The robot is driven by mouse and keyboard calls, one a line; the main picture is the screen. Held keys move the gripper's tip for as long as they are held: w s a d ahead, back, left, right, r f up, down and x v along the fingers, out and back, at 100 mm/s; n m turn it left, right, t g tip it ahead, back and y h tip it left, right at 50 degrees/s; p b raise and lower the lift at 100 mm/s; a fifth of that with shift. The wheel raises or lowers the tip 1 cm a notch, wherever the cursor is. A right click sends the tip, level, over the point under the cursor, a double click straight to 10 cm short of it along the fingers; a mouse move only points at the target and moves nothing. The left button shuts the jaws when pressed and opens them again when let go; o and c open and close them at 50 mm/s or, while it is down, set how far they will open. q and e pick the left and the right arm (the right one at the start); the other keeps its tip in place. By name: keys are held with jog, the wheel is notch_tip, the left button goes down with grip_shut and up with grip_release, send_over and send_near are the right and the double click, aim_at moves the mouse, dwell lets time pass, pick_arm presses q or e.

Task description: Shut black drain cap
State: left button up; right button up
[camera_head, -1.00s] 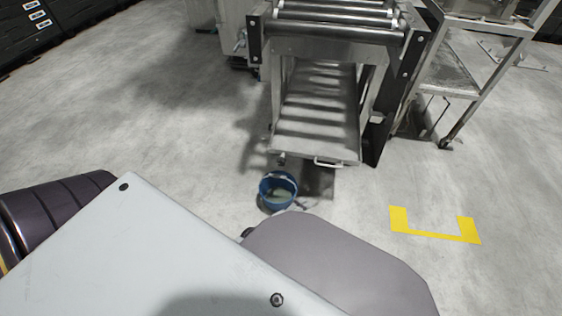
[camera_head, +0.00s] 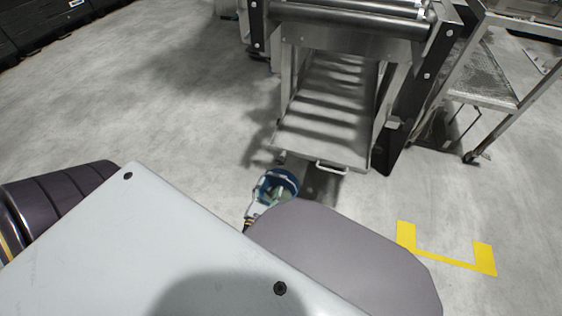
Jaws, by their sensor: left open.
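A metal tray (camera_head: 325,112) slopes down under the rollers of the washer. A small dark fitting (camera_head: 281,156) sits at the tray's lower left corner; it is too small to tell whether it is the black drain cap or whether it is open or shut. My right gripper is not in view.
A handle (camera_head: 331,169) sticks out of the tray's front edge. A wheeled metal frame (camera_head: 487,95) stands at the right. A yellow floor marking (camera_head: 447,257) lies at the lower right. The floor at the left is clear.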

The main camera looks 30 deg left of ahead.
aim_at(279, 163)
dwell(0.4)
pick_arm(q)
jog(key=shift+b+x, duration=1.85)
jog(key=shift+x, duration=5.05)
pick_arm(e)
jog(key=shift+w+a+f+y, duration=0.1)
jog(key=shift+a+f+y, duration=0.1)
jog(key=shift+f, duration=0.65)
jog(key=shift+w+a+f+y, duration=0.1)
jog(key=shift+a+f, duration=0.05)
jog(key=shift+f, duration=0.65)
pick_arm(q)
jog(key=shift+a, duration=0.1)
jog(key=shift+c, duration=0.3)
jog(key=c, duration=1)
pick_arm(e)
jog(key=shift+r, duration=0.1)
